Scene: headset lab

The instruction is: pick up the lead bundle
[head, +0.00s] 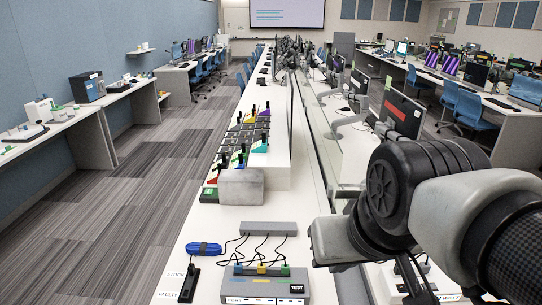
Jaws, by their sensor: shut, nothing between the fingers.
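No separate lead bundle can be made out for certain in the head view. Thin black leads (262,248) run between a grey bar (268,228) and a grey box marked TEST (264,285) on the white bench. They meet coloured plugs along the box's back edge. A small blue object (203,248) lies left of the leads; its exact kind is unclear. More dark cables (403,268) lie at lower right, partly hidden by my arm. My arm fills the right side, over the bench's right edge.
The white bench (215,220) runs away from me. A grey block (241,186) stands beyond the bar, with coloured bins (261,144) behind it. A black item (189,284) lies by the STOCK and FAULTY labels. A clear upright panel edges the bench's right side.

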